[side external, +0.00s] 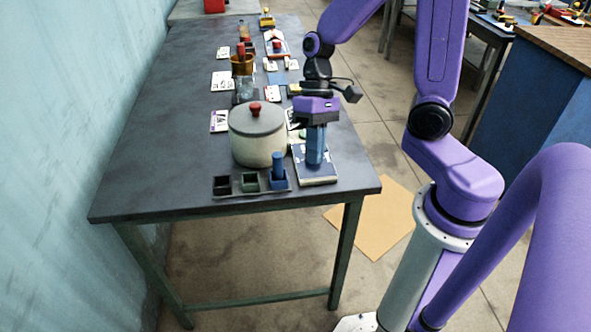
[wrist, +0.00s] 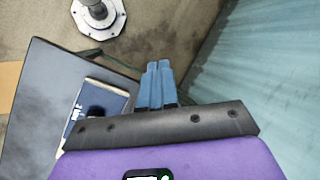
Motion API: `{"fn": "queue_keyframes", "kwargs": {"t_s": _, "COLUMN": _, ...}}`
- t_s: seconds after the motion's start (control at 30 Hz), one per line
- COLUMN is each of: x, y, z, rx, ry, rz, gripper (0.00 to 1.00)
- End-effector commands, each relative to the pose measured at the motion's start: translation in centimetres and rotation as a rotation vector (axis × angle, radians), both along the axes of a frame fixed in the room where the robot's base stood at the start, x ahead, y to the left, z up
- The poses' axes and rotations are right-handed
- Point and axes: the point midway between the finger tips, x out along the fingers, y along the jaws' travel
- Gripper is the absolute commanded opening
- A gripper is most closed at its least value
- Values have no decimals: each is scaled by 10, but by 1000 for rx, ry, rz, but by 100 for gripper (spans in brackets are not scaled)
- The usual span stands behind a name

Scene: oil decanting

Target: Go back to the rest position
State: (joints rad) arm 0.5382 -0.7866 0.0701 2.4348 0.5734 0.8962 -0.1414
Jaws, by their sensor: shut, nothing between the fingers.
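My gripper (side external: 316,164) is purple with blue fingers and points down over the front right part of the table, right of the pot. Its fingers are together with nothing between them. In the side view they overlap a blue-and-white book-like block (side external: 317,180); I cannot tell the gap. The fingers also show in the wrist view (wrist: 158,65), with the block (wrist: 91,112) to their left and a dark round patch on it. No marker of the rest position shows.
A cream pot (side external: 257,138) with a red knob stands just left of my gripper. A small rack (side external: 252,190) with a blue peg (side external: 278,165) is at the front edge. Bottles and cards line the dark table (side external: 150,170) behind. The table's left side is clear.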

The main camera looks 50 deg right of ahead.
Motion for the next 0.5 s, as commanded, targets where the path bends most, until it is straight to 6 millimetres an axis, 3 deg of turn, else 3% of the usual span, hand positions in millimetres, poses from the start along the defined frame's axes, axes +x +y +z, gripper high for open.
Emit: {"fn": "queue_keyframes", "kwargs": {"t_s": 0.5, "x": -76, "y": -1, "z": 21, "rx": -128, "ry": -227, "rz": 638, "gripper": 0}}
